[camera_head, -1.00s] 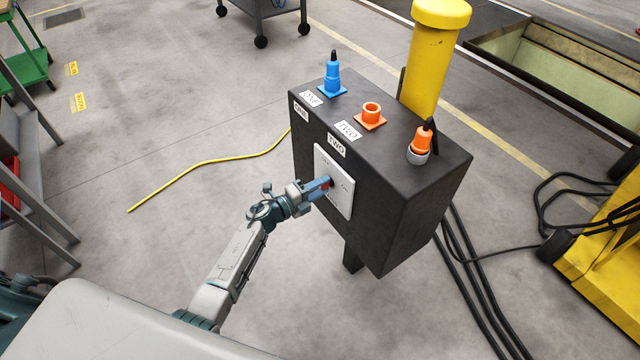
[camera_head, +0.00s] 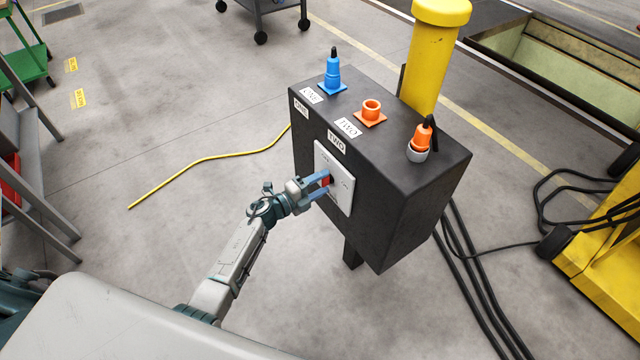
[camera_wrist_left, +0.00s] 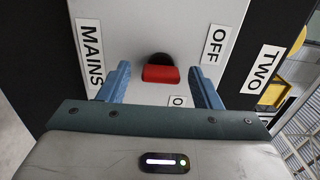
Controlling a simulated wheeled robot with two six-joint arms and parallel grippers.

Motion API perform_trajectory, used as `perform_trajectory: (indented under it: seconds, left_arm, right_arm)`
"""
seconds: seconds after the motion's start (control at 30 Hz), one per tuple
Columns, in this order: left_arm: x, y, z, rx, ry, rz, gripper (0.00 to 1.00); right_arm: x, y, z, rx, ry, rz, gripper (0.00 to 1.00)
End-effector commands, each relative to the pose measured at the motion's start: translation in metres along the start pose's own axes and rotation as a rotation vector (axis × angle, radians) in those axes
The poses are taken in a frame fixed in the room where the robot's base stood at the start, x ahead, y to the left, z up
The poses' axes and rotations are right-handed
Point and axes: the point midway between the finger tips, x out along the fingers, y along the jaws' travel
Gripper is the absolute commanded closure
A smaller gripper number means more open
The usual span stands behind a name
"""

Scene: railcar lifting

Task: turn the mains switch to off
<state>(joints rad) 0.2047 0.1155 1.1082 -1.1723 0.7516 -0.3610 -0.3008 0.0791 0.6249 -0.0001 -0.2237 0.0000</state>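The mains switch has a white plate (camera_head: 343,197) on the front of a black box, with a small red handle (camera_head: 325,181). In the left wrist view the red handle (camera_wrist_left: 161,74) sits in front of a black hub, between my fingers. An OFF label (camera_wrist_left: 213,45) is to its right, a MAINS label (camera_wrist_left: 90,54) to its left, and a partly hidden label starting with O (camera_wrist_left: 177,101) just below. My left gripper (camera_head: 322,184) is open at the plate. Its blue fingers are on either side of the handle, with gaps visible. My right gripper is out of view.
The black box (camera_head: 425,210) carries a blue cone-like plug (camera_head: 332,75), an orange socket (camera_head: 371,110) and an orange plug (camera_head: 422,137) on top. A yellow post (camera_head: 432,60) stands behind. Black cables (camera_head: 480,285) lie to the right; floor at left is mostly clear.

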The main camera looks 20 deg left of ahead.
Motion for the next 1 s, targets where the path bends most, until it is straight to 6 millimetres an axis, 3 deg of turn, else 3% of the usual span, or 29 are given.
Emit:
perform_trajectory:
  seconds: [0.27, 0.7, 1.0]
  left_arm:
    - [-0.015, 0.002, 0.001, 0.003, -0.001, 0.002, 0.42]
    - [-0.095, 0.003, 0.0, 0.003, 0.001, 0.002, 0.42]
    - [-0.108, 0.0, 0.0, 0.0, 0.0, 0.0, 0.42]
  right_arm:
    - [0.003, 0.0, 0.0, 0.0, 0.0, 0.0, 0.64]
    - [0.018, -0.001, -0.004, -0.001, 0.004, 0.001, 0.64]
    - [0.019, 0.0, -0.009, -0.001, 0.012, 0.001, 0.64]
